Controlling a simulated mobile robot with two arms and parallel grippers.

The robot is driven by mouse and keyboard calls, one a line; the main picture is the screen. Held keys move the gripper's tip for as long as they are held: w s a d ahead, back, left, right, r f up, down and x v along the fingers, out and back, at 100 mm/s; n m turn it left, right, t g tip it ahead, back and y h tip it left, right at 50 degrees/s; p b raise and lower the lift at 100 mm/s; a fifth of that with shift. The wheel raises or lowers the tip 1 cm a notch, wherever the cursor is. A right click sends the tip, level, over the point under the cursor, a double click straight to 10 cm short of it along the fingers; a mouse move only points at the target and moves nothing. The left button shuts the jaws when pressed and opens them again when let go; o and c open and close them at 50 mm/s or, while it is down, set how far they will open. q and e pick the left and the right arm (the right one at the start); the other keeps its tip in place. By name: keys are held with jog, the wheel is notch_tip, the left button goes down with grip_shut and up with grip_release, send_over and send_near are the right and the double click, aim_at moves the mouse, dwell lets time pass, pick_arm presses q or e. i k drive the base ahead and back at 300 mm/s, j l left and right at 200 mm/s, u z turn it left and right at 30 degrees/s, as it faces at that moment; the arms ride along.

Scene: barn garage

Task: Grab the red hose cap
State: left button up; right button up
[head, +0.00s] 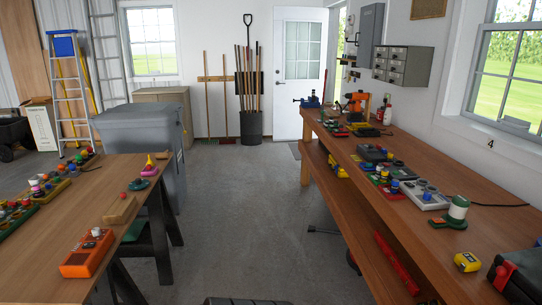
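I cannot tell for sure which thing is the red hose cap. A small round red piece (123,195) lies on the left table, near a wooden block (120,211). Other small red pieces sit among the colored parts on both work surfaces, too small to make out. Neither of my grippers is in view.
A left wooden table (75,225) holds an orange box (88,255) and several colored knobs. A long workbench (420,235) on the right carries tools and a grey panel (424,196). Clear concrete floor (240,200) runs between them to a white door (299,70). A grey bin (145,140) stands behind the left table.

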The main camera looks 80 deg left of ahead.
aim_at(26, 201)
jog(key=u, duration=6.45)
jog(key=i+j, duration=0.15)
jog(key=i, duration=0.3)
jog(key=i+j, duration=0.2)
jog(key=i, duration=0.25)
jog(key=i+j+z, duration=0.1)
jog(key=i, duration=0.4)
jog(key=i+j, duration=0.25)
jog(key=i, duration=0.2)
jog(key=i+l+z, duration=0.15)
jog(key=i+z, duration=0.2)
jog(key=i, duration=0.35)
jog(key=i+z, duration=0.35)
jog(key=i, duration=0.35)
jog(key=i+j+z, duration=0.4)
jog(key=i, duration=0.3)
jog(key=i+l+z, duration=0.2)
jog(key=i+z, duration=0.25)
jog(key=i+l+z, duration=0.1)
jog(key=i+z, duration=0.4)
jog(key=i+j+z, duration=0.1)
jog(key=i+z, duration=0.55)
jog(key=i, duration=0.45)
jog(key=i+z, duration=0.15)
jog(key=i, duration=0.55)
jog(key=i+j+z, duration=0.2)
jog(key=i, duration=0.45)
